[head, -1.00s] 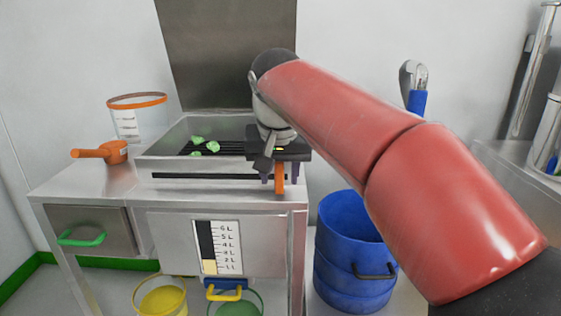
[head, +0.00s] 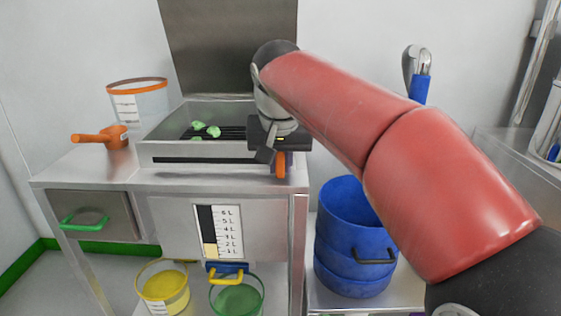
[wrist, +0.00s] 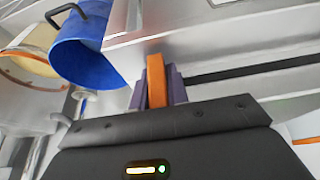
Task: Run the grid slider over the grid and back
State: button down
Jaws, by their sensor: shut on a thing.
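The grid (head: 232,133) is a set of dark bars inside a steel tray (head: 200,150), with a few green lumps (head: 205,128) on its left part. A dark slot runs along the tray's front wall. My gripper (head: 280,160) is at the right end of this slot. It is shut on the grid slider's orange handle (head: 281,164), which also shows upright between the purple fingers in the wrist view (wrist: 156,82). The rest of the slider is hidden, and my arm covers the tray's right end.
An orange scoop (head: 103,136) and an orange-rimmed clear container (head: 138,100) are left of the tray. Blue stacked buckets (head: 345,240) stand at the right. Yellow (head: 163,285) and green (head: 237,297) buckets sit below the level gauge (head: 219,232).

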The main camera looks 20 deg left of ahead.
aim_at(213, 172)
jog(key=shift+s+a+r+p, duration=0.1)
jog(key=shift+s+a+p, duration=0.1)
jog(key=shift+a+p, duration=0.45)
jog(key=shift+s+a+f+p, duration=0.1)
jog(key=shift+s+a+p, duration=0.15)
jog(key=shift+a, duration=0.8)
jog(key=shift+s+a+r+p, duration=0.1)
jog(key=shift+s+a+p, duration=0.1)
jog(key=shift+a+p, duration=0.45)
jog(key=shift+s+a, duration=0.35)
jog(key=shift+a, duration=1.15)
jog(key=shift+s+a, duration=0.3)
jog(key=shift+a, duration=1.2)
jog(key=shift+s+a, duration=0.35)
jog(key=shift+a, duration=1.15)
